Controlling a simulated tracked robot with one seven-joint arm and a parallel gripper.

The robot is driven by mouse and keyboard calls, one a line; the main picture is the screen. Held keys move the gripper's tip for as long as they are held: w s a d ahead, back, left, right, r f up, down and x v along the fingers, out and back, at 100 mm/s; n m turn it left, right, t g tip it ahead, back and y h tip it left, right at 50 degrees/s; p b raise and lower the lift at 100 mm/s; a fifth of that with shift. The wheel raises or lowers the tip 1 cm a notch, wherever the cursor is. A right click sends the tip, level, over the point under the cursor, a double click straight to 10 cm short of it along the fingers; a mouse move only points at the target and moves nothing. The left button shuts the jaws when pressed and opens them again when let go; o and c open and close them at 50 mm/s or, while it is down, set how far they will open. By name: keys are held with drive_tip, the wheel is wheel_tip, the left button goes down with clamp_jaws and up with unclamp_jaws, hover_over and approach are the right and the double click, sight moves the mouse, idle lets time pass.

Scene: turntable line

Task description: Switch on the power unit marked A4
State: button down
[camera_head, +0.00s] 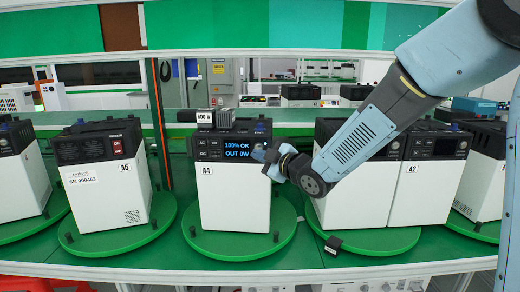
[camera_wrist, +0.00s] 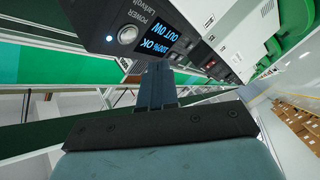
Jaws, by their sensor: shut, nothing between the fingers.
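The power unit marked A4 (camera_head: 234,205) stands upright on a green round turntable plate, a white box with a black top part. Its lit display (camera_head: 223,149) reads "100% OK" and "OUT 0W". In the wrist view the same display (camera_wrist: 157,39) shows beside a round silver button (camera_wrist: 127,34) labelled POWER, with a small bluish-white light (camera_wrist: 109,38) lit near it. My gripper (camera_head: 262,157) is shut and empty at the right end of A4's black front panel. Its fingers also show in the wrist view (camera_wrist: 157,75); I cannot tell whether they touch the unit.
Unit A5 (camera_head: 110,195) with a red switch stands to the left, and A2 (camera_head: 420,190) to the right, partly behind my arm. A grey block with a "600 W" tag (camera_head: 205,116) is on top of A4.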

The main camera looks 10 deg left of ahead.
drive_tip(key=shift+s+d, duration=0.15)
drive_tip(key=shift+s, duration=0.85)
drive_tip(key=s+d+r+m+t+h, duration=0.15)
drive_tip(key=d+m+h, duration=0.45)
drive_tip(key=d, duration=0.7)
drive_tip(key=s+d+r+m+g+h, duration=0.15)
drive_tip(key=d+m+h, duration=0.35)
drive_tip(key=d, duration=0.7)
drive_tip(key=s+d+m+g+h, duration=0.1)
drive_tip(key=s+d+m+g, duration=0.1)
drive_tip(key=s+d+m, duration=0.2)
drive_tip(key=s+d+f+m+g+h, duration=0.1)
drive_tip(key=s+d+m, duration=0.4)
drive_tip(key=s+d, duration=0.5)
drive_tip(key=s+g+h, duration=0.1)
drive_tip(key=s, duration=0.5)
drive_tip(key=shift+s+f+m+g, duration=0.15)
drive_tip(key=shift+s+m+g, duration=0.15)
drive_tip(key=shift+s, duration=0.1)
drive_tip(key=shift+a, duration=0.15)
